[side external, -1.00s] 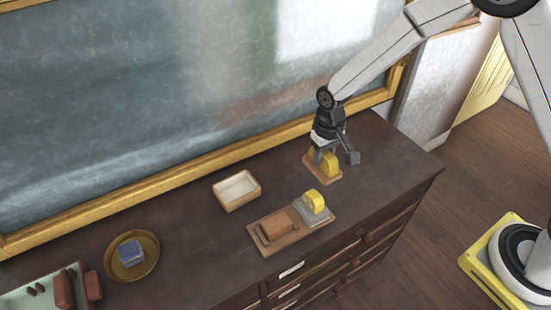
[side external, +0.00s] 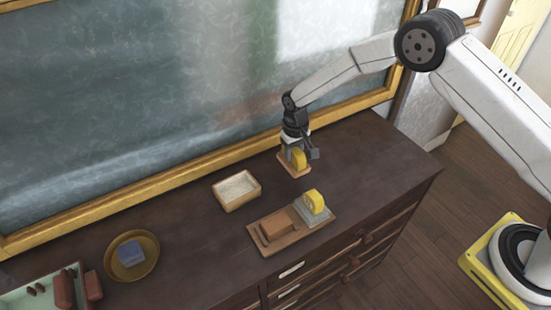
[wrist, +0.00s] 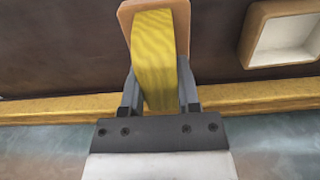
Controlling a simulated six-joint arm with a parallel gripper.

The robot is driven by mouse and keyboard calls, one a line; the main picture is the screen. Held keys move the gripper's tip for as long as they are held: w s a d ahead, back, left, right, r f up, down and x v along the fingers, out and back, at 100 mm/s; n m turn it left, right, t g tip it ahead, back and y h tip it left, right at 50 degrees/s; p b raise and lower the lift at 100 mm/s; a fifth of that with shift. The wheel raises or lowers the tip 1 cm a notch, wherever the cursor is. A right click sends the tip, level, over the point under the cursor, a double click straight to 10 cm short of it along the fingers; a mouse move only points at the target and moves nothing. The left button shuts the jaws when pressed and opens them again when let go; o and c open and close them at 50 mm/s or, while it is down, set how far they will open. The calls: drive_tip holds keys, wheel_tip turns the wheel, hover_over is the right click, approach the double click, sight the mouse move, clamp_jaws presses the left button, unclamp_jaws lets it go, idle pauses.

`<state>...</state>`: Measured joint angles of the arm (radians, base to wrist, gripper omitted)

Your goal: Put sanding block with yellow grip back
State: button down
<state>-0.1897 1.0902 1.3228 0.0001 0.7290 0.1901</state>
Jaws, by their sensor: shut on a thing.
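My gripper (side external: 296,150) is shut on a block with a yellow grip and a tan base (side external: 294,167), over the back of the dark cabinet top near the chalkboard frame. In the wrist view the yellow grip (wrist: 155,55) sits between the two fingers, with the tan base beyond it. I cannot tell exactly how high the block is above the top. A second block with a yellow grip (side external: 314,202) and a grey base rests at the right end of a wooden tray (side external: 284,248). A brown block (side external: 278,228) lies at that tray's left end.
A small pale-lined wooden box (side external: 237,190) stands left of my gripper. Farther left are a round yellow-brown dish (side external: 113,270) with a blue block (side external: 131,252) and a green-lined tray (side external: 36,291) with reddish-brown pieces. The cabinet's right end is clear.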

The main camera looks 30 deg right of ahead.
drive_tip(key=shift+w+a+f, duration=0.1)
drive_tip(key=shift+w+f, duration=0.7)
drive_tip(key=shift+f, duration=0.1)
drive_tip(key=shift+f, duration=0.1)
drive_tip(key=shift+w+f, duration=0.15)
drive_tip(key=shift+f, duration=1.5)
drive_tip(key=shift+f, duration=0.15)
drive_tip(key=shift+c, duration=1.6)
unclamp_jaws()
wheel_tip(320, 180, up, 12)
drive_tip(key=shift+r, duration=0.15)
